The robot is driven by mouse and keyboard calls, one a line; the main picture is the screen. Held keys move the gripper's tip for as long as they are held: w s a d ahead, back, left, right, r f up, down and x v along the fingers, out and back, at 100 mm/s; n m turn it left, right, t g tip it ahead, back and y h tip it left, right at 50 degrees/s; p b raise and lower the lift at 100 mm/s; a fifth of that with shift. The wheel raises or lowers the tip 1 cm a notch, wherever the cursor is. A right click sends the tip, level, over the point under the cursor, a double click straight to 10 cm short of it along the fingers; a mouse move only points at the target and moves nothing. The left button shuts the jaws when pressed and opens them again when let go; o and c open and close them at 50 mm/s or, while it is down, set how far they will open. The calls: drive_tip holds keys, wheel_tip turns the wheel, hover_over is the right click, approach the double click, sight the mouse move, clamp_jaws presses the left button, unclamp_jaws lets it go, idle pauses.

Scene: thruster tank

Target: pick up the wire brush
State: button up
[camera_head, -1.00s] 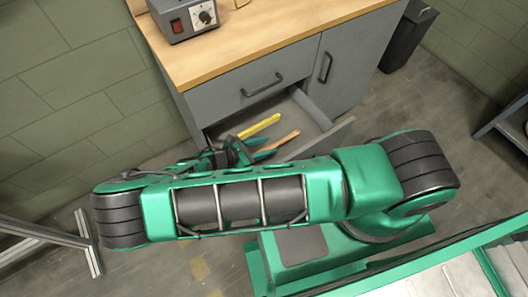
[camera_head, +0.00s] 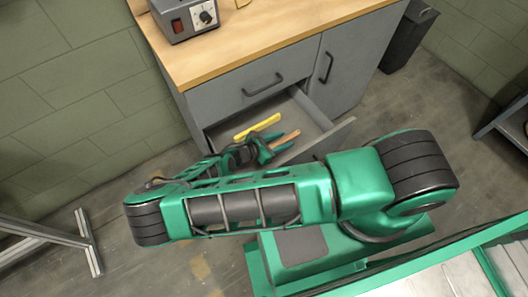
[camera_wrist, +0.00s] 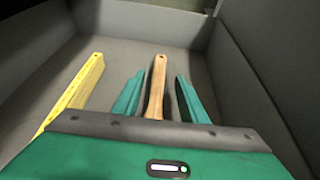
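The wire brush shows as a wooden handle (camera_wrist: 157,88) with a hole at its far end in the wrist view, lying in the open drawer. In the head view its brown handle (camera_head: 285,139) sticks out past my gripper (camera_head: 266,148). In the wrist view my gripper (camera_wrist: 158,98) is open, with one green finger on each side of the handle and a gap on both sides. The brush's near end is hidden behind the gripper body, so I cannot see bristles.
A yellow folding rule or bar (camera_wrist: 75,92) lies in the drawer, left of my gripper. The drawer (camera_head: 342,131) has grey walls around the fingers. The cabinet's wooden worktop (camera_head: 270,38) is above, with a grey control box (camera_head: 185,17) on it.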

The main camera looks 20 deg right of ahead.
drive_tip(key=shift+x, duration=1.2)
drive_tip(key=shift+c, duration=0.6)
clamp_jaws()
drive_tip(key=shift+r, duration=0.1)
